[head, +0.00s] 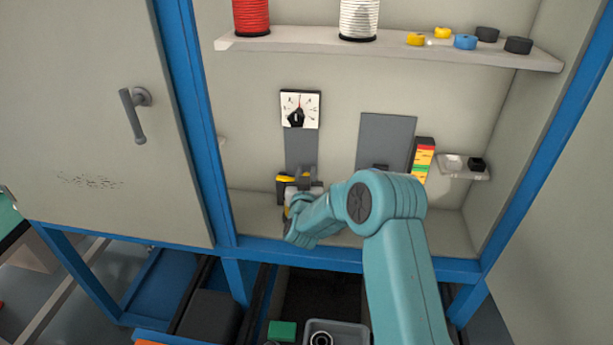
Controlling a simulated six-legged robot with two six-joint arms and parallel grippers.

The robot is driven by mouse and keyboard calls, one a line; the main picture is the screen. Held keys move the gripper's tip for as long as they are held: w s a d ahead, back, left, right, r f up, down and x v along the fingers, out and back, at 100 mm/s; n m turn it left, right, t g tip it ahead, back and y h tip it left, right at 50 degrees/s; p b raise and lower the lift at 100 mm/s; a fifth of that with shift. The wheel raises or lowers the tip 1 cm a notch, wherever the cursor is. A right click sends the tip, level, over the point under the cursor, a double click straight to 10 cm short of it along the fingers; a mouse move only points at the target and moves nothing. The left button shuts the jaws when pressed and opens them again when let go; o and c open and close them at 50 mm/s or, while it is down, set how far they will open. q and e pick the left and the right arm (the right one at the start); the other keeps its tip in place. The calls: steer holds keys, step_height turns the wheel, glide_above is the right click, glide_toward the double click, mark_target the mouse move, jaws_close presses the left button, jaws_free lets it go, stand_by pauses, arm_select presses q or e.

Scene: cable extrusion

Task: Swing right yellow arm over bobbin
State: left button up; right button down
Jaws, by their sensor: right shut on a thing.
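My right arm reaches into the open cabinet bay, and its gripper (293,212) is at the small device under the dial. The gripper is shut on a yellow part, which looks like the right yellow arm; the wrist hides most of the grip. Another yellow piece (285,178) shows at the upper left of the device. A whitish part, possibly the bobbin, (292,194) shows just above the gripper, partly covered. I cannot tell whether the held arm lies over the bobbin. My left gripper is not in view.
A dial (300,109) is above the device. A grey panel (387,141) and a coloured label stack (423,158) stand to the right. An upper shelf (400,46) holds a red spool (251,17), a white spool (358,18) and small rings. Blue posts frame the bay.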

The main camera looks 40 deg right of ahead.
steer(key=shift+s+a+f+m+g+h+b, duration=0.1)
steer(key=shift+s+a+m+g+h+b, duration=0.05)
steer(key=shift+a+m+g+h+b, duration=0.55)
steer(key=m+g, duration=0.1)
steer(key=g+h, duration=0.1)
steer(key=shift+s+a+m+g, duration=0.2)
steer(key=shift+a+m+g, duration=0.1)
steer(key=shift+m+g, duration=0.1)
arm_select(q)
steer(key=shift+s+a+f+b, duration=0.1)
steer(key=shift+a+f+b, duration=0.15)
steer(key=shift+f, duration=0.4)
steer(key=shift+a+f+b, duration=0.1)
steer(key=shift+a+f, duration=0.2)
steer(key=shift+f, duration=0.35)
arm_select(e)
steer(key=shift+s+a+r+m+g+h, duration=0.1)
steer(key=shift+a+m+g+h, duration=0.4)
steer(key=shift+m+g, duration=0.55)
steer(key=shift+s+a+r+m+g+h, duration=0.1)
steer(key=shift+a+m+g+h, duration=0.4)
steer(key=shift+g, duration=0.9)
steer(key=shift+s+a+m+g+h, duration=0.1)
steer(key=shift+a+m+g+h, duration=0.35)
steer(key=shift+m+g, duration=0.65)
steer(key=shift+w+a, duration=0.1)
steer(key=shift+r, duration=0.1)
steer(key=c, duration=1)
jaws_free()
